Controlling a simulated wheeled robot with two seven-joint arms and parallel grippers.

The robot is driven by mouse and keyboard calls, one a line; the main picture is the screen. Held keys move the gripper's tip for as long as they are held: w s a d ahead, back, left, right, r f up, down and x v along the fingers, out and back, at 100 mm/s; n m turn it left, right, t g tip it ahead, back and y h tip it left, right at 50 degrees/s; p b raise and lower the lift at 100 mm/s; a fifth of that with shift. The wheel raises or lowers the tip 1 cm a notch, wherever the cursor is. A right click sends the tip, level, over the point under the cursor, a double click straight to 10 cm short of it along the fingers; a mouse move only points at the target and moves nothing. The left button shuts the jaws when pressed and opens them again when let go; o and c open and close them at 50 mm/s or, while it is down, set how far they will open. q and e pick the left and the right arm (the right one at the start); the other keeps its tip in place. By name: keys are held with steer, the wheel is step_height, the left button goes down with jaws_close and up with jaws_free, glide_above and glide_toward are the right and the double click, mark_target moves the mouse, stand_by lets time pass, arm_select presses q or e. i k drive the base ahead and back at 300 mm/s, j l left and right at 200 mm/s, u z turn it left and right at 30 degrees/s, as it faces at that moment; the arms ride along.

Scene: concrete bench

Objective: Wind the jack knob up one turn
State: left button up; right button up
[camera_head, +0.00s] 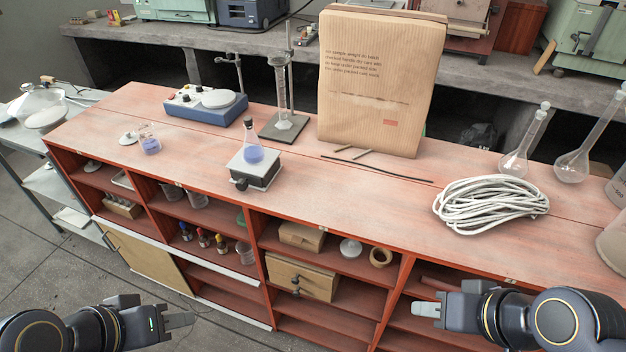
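A conical flask (252,152) with blue-violet liquid stands upright on the jack's plate. My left gripper (181,320) is low at the left, in front of the bench and well short of the jack. My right gripper (424,309) is low at the right, before the shelves, also far from the knob. Both are seen side-on, so their finger gap is unclear; neither touches the jack.
A blue-based stirrer (205,106) and a beaker (149,141) stand left of the jack. A retort stand with a cylinder (281,90) is behind it, beside a large paper bag (375,85). A rope coil (490,205) lies right. The bench in front of the jack is clear.

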mark_target(241, 185)
steer(key=i+j+z, duration=0.1)
steer(key=j+z, duration=0.2)
steer(key=z, duration=0.15)
steer(key=j+z, duration=0.4)
steer(key=i+j+z, duration=0.1)
steer(key=j+z, duration=0.2)
steer(key=z, duration=0.15)
steer(key=j+z, duration=0.3)
steer(key=z, duration=0.15)
steer(key=k+j+z, duration=0.15)
steer(key=j+z, duration=0.15)
steer(key=z, duration=0.15)
steer(key=k+j+z, duration=0.1)
steer(key=k+j, duration=0.15)
steer(key=j, duration=0.25)
steer(key=k+j+z, duration=0.1)
steer(key=k+j, duration=0.15)
steer(key=j, duration=0.25)
steer(key=k+j, duration=0.3)
steer(key=j, duration=0.2)
steer(key=k+j+z, duration=0.15)
steer(key=k+j, duration=0.15)
steer(key=j, duration=0.2)
steer(key=k+j+z, duration=0.1)
steer(key=k+j, duration=0.2)
steer(key=j, duration=0.15)
